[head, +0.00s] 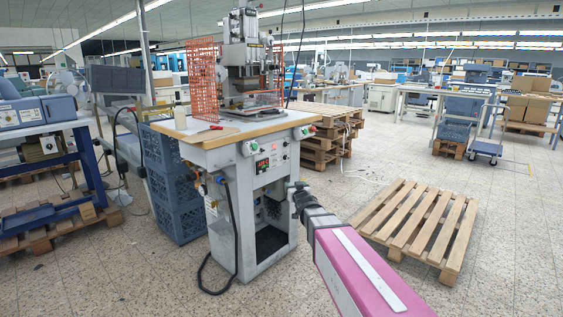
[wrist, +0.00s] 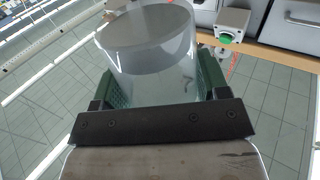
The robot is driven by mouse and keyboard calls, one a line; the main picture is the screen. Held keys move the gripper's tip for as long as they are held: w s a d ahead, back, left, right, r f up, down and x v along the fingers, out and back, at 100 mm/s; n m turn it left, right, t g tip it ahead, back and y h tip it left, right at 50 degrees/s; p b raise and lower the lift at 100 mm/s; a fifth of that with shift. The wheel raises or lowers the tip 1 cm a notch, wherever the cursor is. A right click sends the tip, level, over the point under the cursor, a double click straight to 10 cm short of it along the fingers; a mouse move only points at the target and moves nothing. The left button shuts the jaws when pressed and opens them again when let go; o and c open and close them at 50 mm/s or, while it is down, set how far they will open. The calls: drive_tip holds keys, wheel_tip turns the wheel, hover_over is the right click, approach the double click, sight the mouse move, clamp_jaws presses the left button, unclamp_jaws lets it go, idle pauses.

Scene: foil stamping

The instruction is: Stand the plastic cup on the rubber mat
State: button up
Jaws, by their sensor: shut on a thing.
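The plastic cup (wrist: 150,62) is clear and fills the upper middle of the wrist view. It sits between the two green finger pads of my gripper (wrist: 162,78), which is shut on it. Its round rim faces up in that picture and the cup looks empty. In the head view my gripper (head: 298,194) is small and dark at the end of my pink arm, in front of the stamping machine's stand and below its table top. The cup cannot be made out there. I cannot pick out the rubber mat in either view.
The stamping machine (head: 243,60) stands on a worktable (head: 240,128) with an orange mesh guard (head: 203,78). A white bottle (head: 180,116) and a red-handled tool (head: 209,129) are on the top. Blue crates (head: 172,180) stand left; a wooden pallet (head: 420,222) lies right.

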drive_tip(key=d+r+h, duration=0.1)
drive_tip(key=d+r, duration=0.3)
drive_tip(key=r, duration=0.2)
drive_tip(key=w+d+r+m+h, duration=0.1)
drive_tip(key=d+r, duration=0.3)
drive_tip(key=r, duration=0.3)
drive_tip(key=shift+m, duration=0.3)
drive_tip(key=shift+w+d+r, duration=0.1)
drive_tip(key=shift+r, duration=0.35)
drive_tip(key=s+d+r+h, duration=0.1)
drive_tip(key=d+r, duration=0.4)
drive_tip(key=r, duration=0.4)
drive_tip(key=shift+s+m, duration=0.15)
drive_tip(key=shift+m, duration=0.15)
